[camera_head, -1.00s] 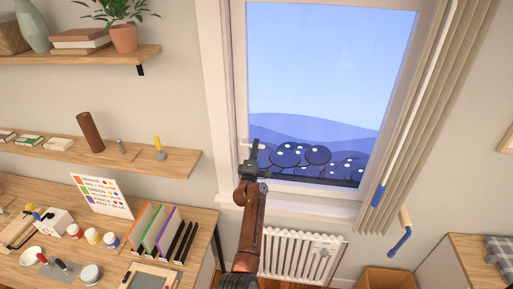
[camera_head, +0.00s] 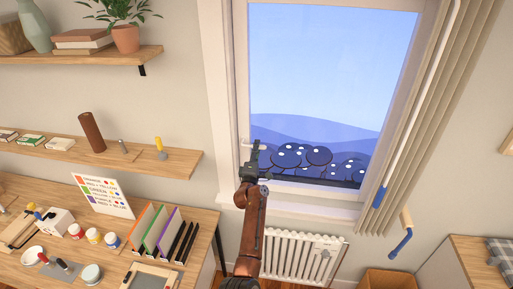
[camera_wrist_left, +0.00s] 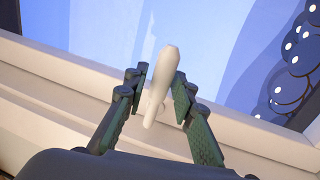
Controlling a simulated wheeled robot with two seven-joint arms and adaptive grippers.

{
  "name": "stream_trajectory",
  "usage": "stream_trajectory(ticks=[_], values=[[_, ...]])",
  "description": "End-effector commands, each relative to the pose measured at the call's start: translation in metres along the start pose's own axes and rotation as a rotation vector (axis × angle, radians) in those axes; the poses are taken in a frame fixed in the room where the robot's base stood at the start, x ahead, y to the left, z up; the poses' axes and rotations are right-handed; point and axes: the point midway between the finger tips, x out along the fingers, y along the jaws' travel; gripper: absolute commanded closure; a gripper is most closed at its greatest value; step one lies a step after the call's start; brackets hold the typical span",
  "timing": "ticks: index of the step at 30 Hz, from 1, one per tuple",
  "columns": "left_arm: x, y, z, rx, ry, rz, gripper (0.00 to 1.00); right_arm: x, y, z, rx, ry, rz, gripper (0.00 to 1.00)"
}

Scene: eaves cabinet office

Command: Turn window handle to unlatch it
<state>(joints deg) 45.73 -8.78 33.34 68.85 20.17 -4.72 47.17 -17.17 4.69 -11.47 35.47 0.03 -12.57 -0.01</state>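The window handle (camera_head: 250,146) is a pale lever on the lower left of the window frame (camera_head: 241,100) in the head view. In the left wrist view the handle (camera_wrist_left: 163,75) points up between my fingers. My left gripper (camera_head: 254,160) is at the handle, its fingertips on both sides of it. In the left wrist view my left gripper (camera_wrist_left: 160,82) is open. A gap shows between the handle and the left finger; the right finger is very near it, and I cannot tell whether it touches. My right gripper is out of view.
A radiator (camera_head: 300,257) is below the sill. A beige curtain (camera_head: 435,110) hangs at the right of the window. A desk (camera_head: 205,228) with paint jars and folders and a wall shelf (camera_head: 185,165) lie to the left.

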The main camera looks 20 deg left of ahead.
Motion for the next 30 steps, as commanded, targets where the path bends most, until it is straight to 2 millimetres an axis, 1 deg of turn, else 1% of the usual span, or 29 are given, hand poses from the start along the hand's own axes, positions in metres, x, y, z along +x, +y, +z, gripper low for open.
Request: stream_trajectory(ticks=[9, 13, 18, 30], values=[[-0.048, -0.001, -0.002, -0.002, 0.004, 0.0, 0.76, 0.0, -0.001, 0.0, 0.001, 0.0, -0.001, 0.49], [-0.061, 0.0, -0.003, -0.001, 0.003, 0.001, 0.76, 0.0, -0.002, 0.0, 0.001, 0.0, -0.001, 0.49], [-0.066, 0.001, -0.003, -0.001, 0.004, 0.002, 0.76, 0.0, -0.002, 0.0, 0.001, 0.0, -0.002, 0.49], [-0.066, 0.0, -0.003, 0.001, 0.003, 0.0, 0.76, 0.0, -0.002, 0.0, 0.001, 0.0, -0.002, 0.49]])
